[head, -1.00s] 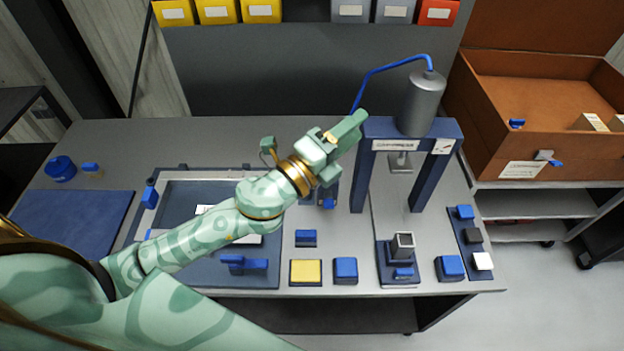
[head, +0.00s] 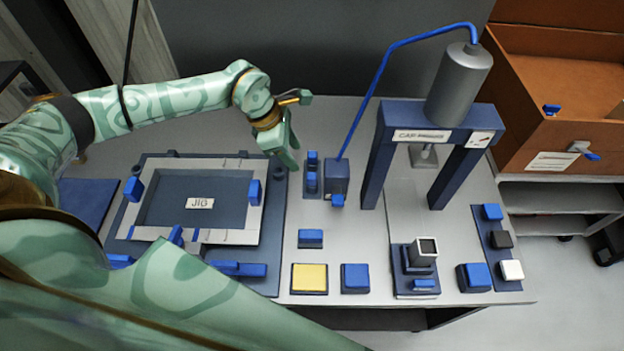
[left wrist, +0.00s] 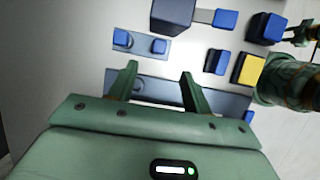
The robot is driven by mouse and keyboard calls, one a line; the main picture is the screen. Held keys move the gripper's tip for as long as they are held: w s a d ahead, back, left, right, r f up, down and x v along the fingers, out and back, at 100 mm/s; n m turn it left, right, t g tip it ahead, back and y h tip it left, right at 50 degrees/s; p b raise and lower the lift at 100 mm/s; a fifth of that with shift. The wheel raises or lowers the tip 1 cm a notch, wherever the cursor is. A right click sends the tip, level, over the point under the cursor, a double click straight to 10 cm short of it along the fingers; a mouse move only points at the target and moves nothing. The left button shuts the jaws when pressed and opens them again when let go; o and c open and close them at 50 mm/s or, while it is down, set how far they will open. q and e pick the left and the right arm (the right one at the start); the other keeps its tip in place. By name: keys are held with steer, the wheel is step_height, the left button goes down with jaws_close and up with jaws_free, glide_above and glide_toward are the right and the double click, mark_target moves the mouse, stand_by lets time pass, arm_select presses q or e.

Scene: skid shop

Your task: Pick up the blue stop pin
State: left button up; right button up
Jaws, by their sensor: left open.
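Two small blue pegs stand on a narrow dark plate (head: 312,194) right of the jig; the upper one (head: 312,158) and lower one (head: 312,182) look alike, and I cannot tell which is the stop pin. They also show in the left wrist view, as a left peg (left wrist: 121,37) and a right peg (left wrist: 158,46). My left gripper (head: 289,160) is open and empty, just left of the pegs and apart from them. Its fingers (left wrist: 158,70) point towards the pegs' plate. A green arm end, seemingly my right gripper (left wrist: 304,34), shows partly at the right edge; its jaws are unclear.
The jig (head: 273,225) with blue clamps lies left of the pegs. A dark blue box (head: 337,175) stands close right of them, with the press (head: 385,150) beyond. A yellow block (head: 309,278) and blue blocks line the front. Bare tabletop lies behind the pegs.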

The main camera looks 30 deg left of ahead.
mark_target(311, 175)
arm_select(q)
steer(key=b+x, duration=0.1)
steer(key=x, duration=0.7)
steer(key=shift+w+d+f, duration=0.2)
steer(key=shift+d+f, duration=0.05)
steer(key=c, duration=1.1)
